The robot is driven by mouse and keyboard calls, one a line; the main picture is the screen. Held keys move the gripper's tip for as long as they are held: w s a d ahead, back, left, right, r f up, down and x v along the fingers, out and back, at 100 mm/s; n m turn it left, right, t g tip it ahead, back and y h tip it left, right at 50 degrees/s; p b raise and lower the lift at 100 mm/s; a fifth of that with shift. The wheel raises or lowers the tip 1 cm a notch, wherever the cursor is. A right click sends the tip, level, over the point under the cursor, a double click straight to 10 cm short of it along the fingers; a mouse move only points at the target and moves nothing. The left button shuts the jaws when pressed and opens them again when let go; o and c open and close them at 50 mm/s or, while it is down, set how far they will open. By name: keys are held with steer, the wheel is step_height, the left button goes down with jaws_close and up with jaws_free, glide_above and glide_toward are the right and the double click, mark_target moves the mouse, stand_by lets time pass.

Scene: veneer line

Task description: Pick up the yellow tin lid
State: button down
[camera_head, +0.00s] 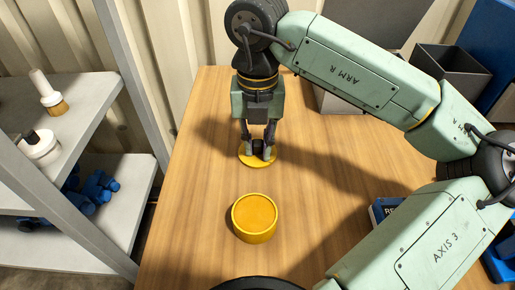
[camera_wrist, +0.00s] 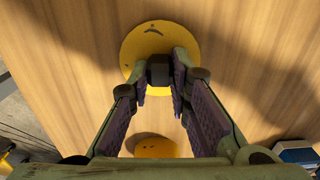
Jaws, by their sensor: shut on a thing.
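The yellow tin lid (camera_head: 243,161) is a flat round disc with a dark knob (camera_wrist: 159,70) in its middle. It lies at or just above the wooden table, toward the back; I cannot tell whether it touches the wood. My gripper (camera_head: 258,150) points down over it, with its fingertips closed on the knob. In the wrist view the lid (camera_wrist: 140,42) shows beyond my fingertips (camera_wrist: 159,75), which sit on both sides of the knob. A round yellow tin (camera_head: 255,217) stands on the table nearer the camera, and part of it shows low in the wrist view (camera_wrist: 155,147).
The wooden table (camera_head: 190,200) is bare to the left of the tin. A grey shelf (camera_head: 85,90) with a white-and-wood item (camera_head: 48,92) and blue parts (camera_head: 95,190) stands at the left. A dark open box (camera_head: 450,75) is at the back right. A blue item (camera_head: 384,210) lies at the right.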

mark_target(261, 145)
stand_by(0.3)
steer(key=shift+r+p, duration=0.35)
steer(key=shift+r, duration=0.25)
steer(key=shift+s+d+r+p, duration=0.15)
steer(key=shift+r+p, duration=0.05)
steer(key=shift+r, duration=0.4)
steer(key=shift+s+d+r+p, duration=0.1)
steer(key=shift+d+r+p, duration=0.05)
steer(key=shift+r, duration=0.4)
steer(key=s+d, duration=0.3)
steer(key=s+d+r+b, duration=0.1)
steer(key=s+d, duration=0.2)
steer(key=s, duration=0.1)
steer(key=s+d, duration=0.3)
steer(key=s, duration=0.1)
steer(key=shift+s+r+b, duration=0.1)
steer(key=shift+r+b, duration=0.1)
steer(key=shift+b, duration=0.15)
steer(key=shift+s+d, duration=0.2)
steer(key=shift+s, duration=0.15)
steer(key=shift+a, duration=0.15)
